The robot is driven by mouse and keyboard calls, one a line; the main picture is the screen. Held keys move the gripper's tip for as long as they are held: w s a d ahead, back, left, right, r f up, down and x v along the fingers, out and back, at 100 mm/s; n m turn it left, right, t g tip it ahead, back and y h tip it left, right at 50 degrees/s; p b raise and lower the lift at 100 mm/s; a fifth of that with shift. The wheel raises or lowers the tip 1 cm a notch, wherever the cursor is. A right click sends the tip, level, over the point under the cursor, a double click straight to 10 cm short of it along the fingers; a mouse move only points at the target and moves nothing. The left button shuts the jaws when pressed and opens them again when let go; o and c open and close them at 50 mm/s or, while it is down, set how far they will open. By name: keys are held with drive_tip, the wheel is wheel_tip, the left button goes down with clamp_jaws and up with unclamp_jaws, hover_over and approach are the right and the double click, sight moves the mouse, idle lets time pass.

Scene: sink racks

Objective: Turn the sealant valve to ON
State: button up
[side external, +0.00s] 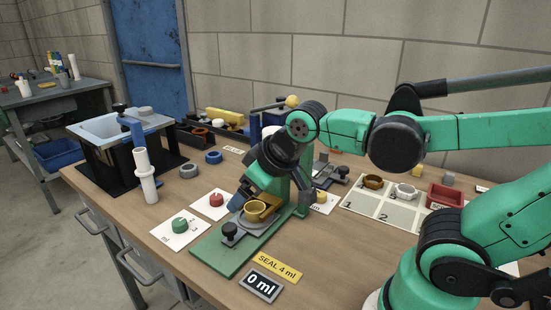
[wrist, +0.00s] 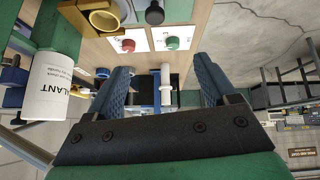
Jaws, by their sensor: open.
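No part in view is clearly labelled as the sealant valve. A red knob (side external: 217,200) and a green knob (side external: 180,225) sit on white cards left of the green stand (side external: 222,255). The wrist view also shows the red knob (wrist: 128,45) and green knob (wrist: 172,43). A yellow cup (side external: 256,211) and a black knob (side external: 230,229) are on the stand. A white container marked "LANT" (wrist: 52,88) is at left in the wrist view. My gripper (side external: 243,195) is open and empty, above the stand beside the cup; it also shows in the wrist view (wrist: 163,85).
A yellow "SEAL 4 ml" label (side external: 278,268) and a "0 ml" display (side external: 262,284) lie at the front. A white pipe piece (side external: 146,180) and a sink frame (side external: 95,125) stand left. A numbered tray (side external: 372,213) and red bin (side external: 445,196) lie right.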

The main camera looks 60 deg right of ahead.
drive_tip(key=w+n+h, duration=0.1)
drive_tip(key=w+n, duration=0.3)
drive_tip(key=w, duration=0.2)
drive_tip(key=n+h, duration=0.7)
drive_tip(key=n, duration=0.5)
hover_over(215, 199)
drive_tip(key=s+a, duration=0.3)
drive_tip(key=a, duration=0.3)
wheel_tip(215, 199, down, 7)
drive_tip(key=f+n+h, duration=0.1)
drive_tip(key=f+n, duration=0.1)
drive_tip(key=d+f+n+h, duration=0.1)
drive_tip(key=f+n, duration=0.1)
drive_tip(key=f+n+h, duration=0.1)
drive_tip(key=f+n, duration=0.1)
drive_tip(key=shift+w+d+g, duration=0.15)
drive_tip(key=shift+w+g, duration=0.15)
drive_tip(key=shift+g, duration=0.1)
drive_tip(key=shift+w+d+f+n, duration=0.1)
drive_tip(key=shift+d+n, duration=0.15)
drive_tip(key=shift+n, duration=0.05)
drive_tip(key=shift+x, duration=2.55)
